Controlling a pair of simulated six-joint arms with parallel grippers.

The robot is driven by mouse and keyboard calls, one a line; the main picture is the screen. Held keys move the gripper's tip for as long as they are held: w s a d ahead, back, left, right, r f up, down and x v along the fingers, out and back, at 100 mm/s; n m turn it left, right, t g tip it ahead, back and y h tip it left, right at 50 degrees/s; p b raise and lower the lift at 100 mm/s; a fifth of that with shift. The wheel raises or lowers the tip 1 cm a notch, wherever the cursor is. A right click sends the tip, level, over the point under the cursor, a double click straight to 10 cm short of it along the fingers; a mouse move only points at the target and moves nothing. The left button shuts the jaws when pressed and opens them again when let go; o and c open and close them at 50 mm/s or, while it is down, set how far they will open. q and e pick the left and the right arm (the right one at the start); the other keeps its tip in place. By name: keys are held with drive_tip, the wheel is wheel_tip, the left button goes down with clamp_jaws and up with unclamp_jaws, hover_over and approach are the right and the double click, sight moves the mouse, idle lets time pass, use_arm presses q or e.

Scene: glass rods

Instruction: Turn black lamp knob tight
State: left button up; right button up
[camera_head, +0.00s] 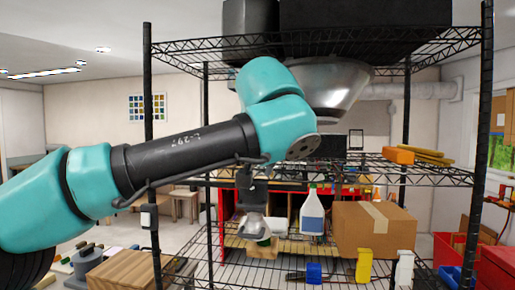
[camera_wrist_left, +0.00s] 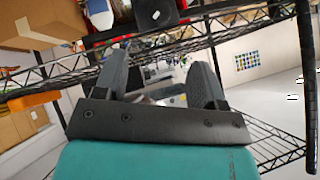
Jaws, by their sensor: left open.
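A silver funnel-shaped body (camera_head: 335,88), perhaps part of the lamp, sits under the top shelf, partly behind my left arm. I cannot pick out a black knob on it; my arm may hide it. My left gripper (camera_wrist_left: 160,80) shows in the left wrist view with two dark grey fingers apart and nothing between them. In the head view I cannot make it out beyond the teal wrist. A black and silver fixture (camera_head: 255,215) hangs below the middle shelf. A black object with a white mark (camera_wrist_left: 157,12) is at the top of the wrist view; I cannot tell whether it is the knob.
A black wire rack (camera_head: 398,172) has posts and shelves around the arm. An orange block (camera_head: 398,155) lies on the middle shelf.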

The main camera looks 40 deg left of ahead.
use_arm(q)
drive_tip(key=v, duration=0.4)
drive_tip(key=shift+a, duration=0.1)
idle(0.3)
drive_tip(key=a+r+n+h, duration=0.3)
drive_tip(key=a+r+h, duration=0.1)
drive_tip(key=a+h, duration=0.3)
drive_tip(key=shift+a+n+g, duration=0.4)
drive_tip(key=shift+a, duration=0.75)
drive_tip(key=shift+w, duration=0.2)
drive_tip(key=x, duration=1.7)
drive_tip(key=shift+a+f, duration=0.1)
drive_tip(key=shift+f, duration=0.05)
